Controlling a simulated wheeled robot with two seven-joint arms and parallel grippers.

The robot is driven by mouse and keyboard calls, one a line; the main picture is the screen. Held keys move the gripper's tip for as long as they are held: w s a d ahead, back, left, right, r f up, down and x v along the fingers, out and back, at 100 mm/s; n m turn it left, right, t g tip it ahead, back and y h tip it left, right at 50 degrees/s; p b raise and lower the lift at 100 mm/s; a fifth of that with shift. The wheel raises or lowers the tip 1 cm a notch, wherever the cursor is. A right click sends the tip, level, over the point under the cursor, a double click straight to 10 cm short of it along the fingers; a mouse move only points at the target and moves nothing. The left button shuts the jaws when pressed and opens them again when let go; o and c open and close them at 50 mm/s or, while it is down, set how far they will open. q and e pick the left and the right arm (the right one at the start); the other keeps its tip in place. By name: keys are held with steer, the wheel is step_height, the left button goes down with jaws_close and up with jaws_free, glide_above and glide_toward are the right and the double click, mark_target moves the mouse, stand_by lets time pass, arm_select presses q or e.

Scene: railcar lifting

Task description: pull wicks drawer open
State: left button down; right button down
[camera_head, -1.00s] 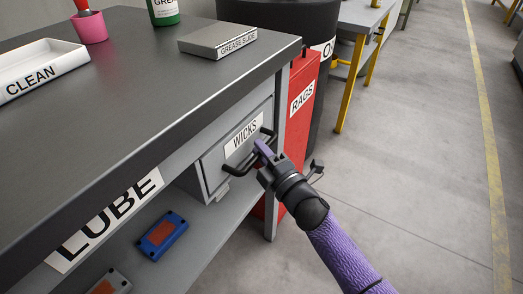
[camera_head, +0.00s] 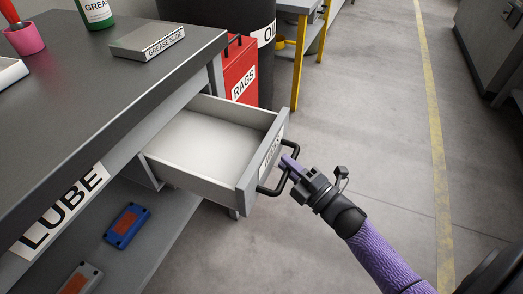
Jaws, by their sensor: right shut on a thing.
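The wicks drawer (camera_head: 205,187) is pulled well out of the bench toward the right. Its visible inside is pale and looks empty. Its front carries a white label, seen at a steep angle, and a black bar handle (camera_head: 268,190). My right gripper (camera_head: 287,172) is shut on the handle, at the outer side of the drawer front. The fingertips are partly hidden by the handle and the gripper body. My left gripper is not in view.
The dark bench top (camera_head: 90,100) holds a grease slide box (camera_head: 147,42), a green bottle (camera_head: 97,12) and a pink cup (camera_head: 25,38). A red rags bin (camera_head: 239,72) stands behind the drawer. A blue block (camera_head: 127,226) lies on the lower shelf.

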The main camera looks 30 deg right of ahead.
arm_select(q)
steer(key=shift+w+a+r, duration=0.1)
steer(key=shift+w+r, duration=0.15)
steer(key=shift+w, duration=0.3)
arm_select(e)
steer(key=s+d, duration=0.2)
steer(key=s, duration=0.1)
steer(key=shift+d, duration=0.2)
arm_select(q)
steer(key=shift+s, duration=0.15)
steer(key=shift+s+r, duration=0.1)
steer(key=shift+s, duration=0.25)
arm_select(e)
steer(key=c, duration=0.6)
jaws_free()
arm_select(q)
steer(key=shift+p, duration=0.3)
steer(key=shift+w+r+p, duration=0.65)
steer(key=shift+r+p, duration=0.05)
steer(key=shift+p, duration=0.1)
arm_select(e)
steer(key=v, duration=1)
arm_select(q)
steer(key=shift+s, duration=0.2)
